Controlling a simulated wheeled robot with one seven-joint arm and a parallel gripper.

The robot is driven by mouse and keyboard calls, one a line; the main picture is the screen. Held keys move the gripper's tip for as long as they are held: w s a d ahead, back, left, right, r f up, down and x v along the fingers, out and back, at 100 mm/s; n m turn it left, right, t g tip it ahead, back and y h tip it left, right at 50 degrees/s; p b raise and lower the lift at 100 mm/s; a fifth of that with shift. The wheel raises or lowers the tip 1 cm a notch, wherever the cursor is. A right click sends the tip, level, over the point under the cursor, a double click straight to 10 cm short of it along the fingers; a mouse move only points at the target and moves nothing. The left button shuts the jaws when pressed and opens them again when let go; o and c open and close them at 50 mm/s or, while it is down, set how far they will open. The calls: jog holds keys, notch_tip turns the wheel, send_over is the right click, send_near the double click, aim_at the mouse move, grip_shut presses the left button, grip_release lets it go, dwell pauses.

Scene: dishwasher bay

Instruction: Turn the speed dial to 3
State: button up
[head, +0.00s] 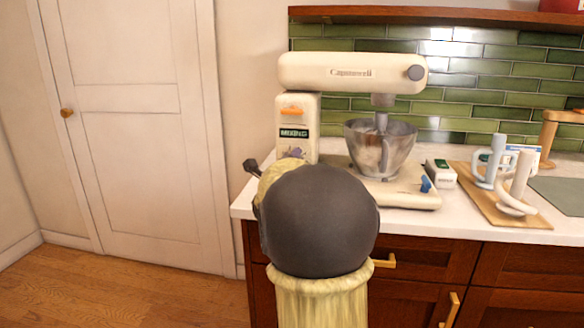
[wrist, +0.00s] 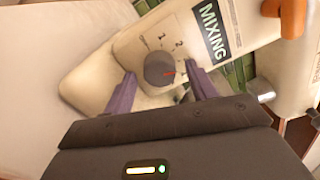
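The cream stand mixer (head: 352,72) stands on the counter. Its speed dial (wrist: 160,69) is a round dark grey knob on the column, below the MIXING label (wrist: 211,31). The printed 1 and 2 are readable above the knob; I cannot make out a 3. My gripper (wrist: 163,74) is open, one purple finger on each side of the dial with a gap to it.
An orange lever (head: 293,111) sits on the column above the label. A metal bowl (head: 365,147) is under the mixer head. A blue knob (head: 426,184) is on the mixer base.

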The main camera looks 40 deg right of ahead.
jog(key=shift+a, duration=0.1)
jog(key=p+v, duration=0.1)
jog(key=v, duration=1.6)
jog(key=shift+s, duration=0.2)
